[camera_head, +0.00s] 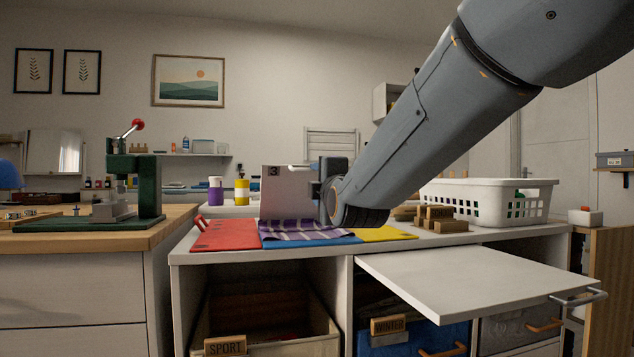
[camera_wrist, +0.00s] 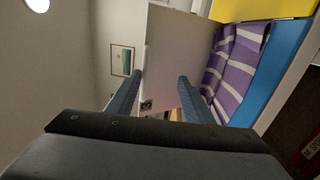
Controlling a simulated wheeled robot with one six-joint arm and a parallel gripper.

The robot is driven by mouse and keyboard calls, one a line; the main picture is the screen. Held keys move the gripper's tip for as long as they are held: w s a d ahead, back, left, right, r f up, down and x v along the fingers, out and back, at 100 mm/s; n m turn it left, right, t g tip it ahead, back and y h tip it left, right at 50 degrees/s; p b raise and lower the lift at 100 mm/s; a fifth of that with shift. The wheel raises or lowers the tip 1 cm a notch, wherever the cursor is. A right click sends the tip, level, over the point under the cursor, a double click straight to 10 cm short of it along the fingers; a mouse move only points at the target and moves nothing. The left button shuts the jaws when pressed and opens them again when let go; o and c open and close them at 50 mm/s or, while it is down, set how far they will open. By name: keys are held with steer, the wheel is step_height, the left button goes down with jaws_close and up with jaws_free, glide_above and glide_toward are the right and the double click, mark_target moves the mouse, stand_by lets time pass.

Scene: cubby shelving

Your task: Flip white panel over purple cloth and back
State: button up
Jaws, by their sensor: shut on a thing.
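The white panel (camera_head: 286,190), marked 3 and with a pale bar near its upper edge, stands roughly upright behind the purple cloth. In the wrist view the panel (camera_wrist: 178,50) shows large and grey-white ahead of my fingers. The exact contact is partly hidden; the wrist view shows both fingers (camera_wrist: 160,76).
A white basket (camera_head: 490,203) and wooden blocks (camera_head: 437,215) stand to the right on the counter. A white pull-out board (camera_head: 470,281) juts forward below. A green press (camera_head: 134,187) stands on the left bench.

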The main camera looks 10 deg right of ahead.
steer(key=shift+f, duration=0.7)
steer(key=shift+s+d+r+p, duration=0.15)
steer(key=shift+s+p, duration=0.35)
steer(key=shift+s, duration=1.45)
steer(key=shift+s+d+r+p, duration=0.15)
steer(key=shift+s+p, duration=0.35)
steer(key=shift+s, duration=1.45)
steer(key=shift+c, duration=0.2)
steer(key=s+a+f+m+g+y, duration=0.1)
steer(key=s+a+f+m+g, duration=0.2)
steer(key=s+a+f+g, duration=0.55)
steer(key=s+a+f+m+g+y, duration=0.1)
steer(key=a+f+m, duration=0.3)
steer(key=f, duration=0.9)
steer(key=s+a+f+m+g+h, duration=0.1)
steer(key=s+f+m+g, duration=0.35)
steer(key=s, duration=0.75)
steer(key=s+a+f+m+g+h, duration=0.15)
steer(key=s+f+g, duration=0.35)
steer(key=s+f, duration=0.65)
steer(key=s+d+r+m+p, duration=0.1)
steer(key=d+r+m+p, duration=0.2)
steer(key=d+r+p, duration=0.7)
steer(key=s+d+r+m+h+p, duration=0.1)
steer(key=d+r+m+p, duration=0.2)
steer(key=d+r+p, duration=0.7)
step_height(320, 180, up, 8)
steer(key=p, duration=1.1)
steer(key=shift+d+p, duration=0.35)
steer(key=shift+p, duration=0.05)
